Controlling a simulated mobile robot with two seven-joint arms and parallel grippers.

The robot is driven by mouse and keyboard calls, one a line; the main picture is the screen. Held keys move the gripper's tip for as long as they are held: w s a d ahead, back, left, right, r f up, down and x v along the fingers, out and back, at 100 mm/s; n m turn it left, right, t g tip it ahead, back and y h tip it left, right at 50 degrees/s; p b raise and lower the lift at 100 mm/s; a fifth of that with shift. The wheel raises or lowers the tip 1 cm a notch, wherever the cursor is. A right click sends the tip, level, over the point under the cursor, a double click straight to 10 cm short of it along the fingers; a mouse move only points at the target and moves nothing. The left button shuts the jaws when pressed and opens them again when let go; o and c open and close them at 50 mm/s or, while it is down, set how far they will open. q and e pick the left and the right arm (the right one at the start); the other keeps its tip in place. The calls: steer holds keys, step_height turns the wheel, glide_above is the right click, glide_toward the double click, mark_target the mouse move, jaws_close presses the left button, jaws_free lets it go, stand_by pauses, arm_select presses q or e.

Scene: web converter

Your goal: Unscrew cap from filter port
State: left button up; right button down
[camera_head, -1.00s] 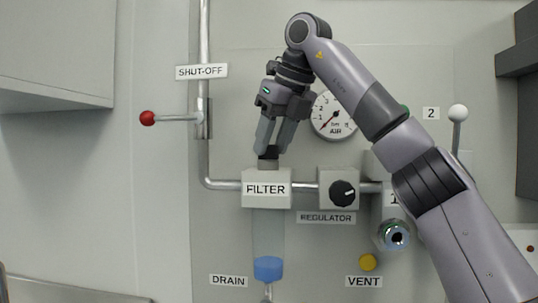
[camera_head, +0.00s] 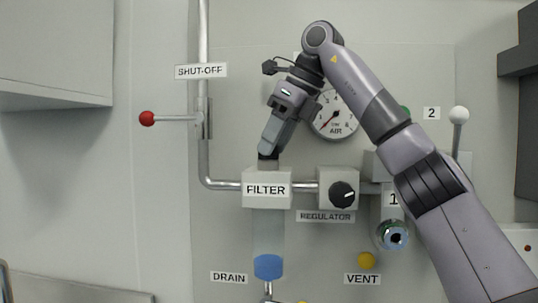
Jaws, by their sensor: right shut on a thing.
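The filter (camera_head: 266,188) is a grey block labelled FILTER on the wall pipe, with a clear bowl (camera_head: 268,232) and a blue drain piece (camera_head: 268,267) below it. A short grey port (camera_head: 268,164) rises from its top. A dark cap (camera_head: 267,153) sits at the top of this port, mostly hidden by my fingers. My right gripper (camera_head: 269,150) points down from above, a little tilted, and is shut on the cap. I cannot tell whether the cap is apart from the port. My left gripper is not in view.
A red-knobbed shut-off lever (camera_head: 147,118) sticks out at the left. The AIR gauge (camera_head: 333,115) is close to the right of my gripper. The regulator (camera_head: 338,188) and a coupling (camera_head: 393,236) lie right of the filter. A grey cabinet (camera_head: 55,50) juts out upper left.

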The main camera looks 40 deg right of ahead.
steer(key=n+y, duration=0.1)
steer(key=n, duration=0.1)
steer(key=shift+d+n+g, duration=0.15)
steer(key=shift+n+g, duration=0.15)
steer(key=shift+s+r+n, duration=0.2)
steer(key=shift+r+n, duration=0.05)
steer(key=shift+n, duration=0.05)
steer(key=shift+y, duration=0.3)
steer(key=c, duration=0.6)
jaws_free()
steer(key=shift+c, duration=0.2)
steer(key=shift+w, duration=0.1)
steer(key=shift+w+f+m+h+b, duration=0.25)
steer(key=shift+f+m+h+b, duration=0.2)
steer(key=shift+m, duration=0.45)
steer(key=shift+s+r, duration=0.15)
steer(key=shift+r, duration=0.05)
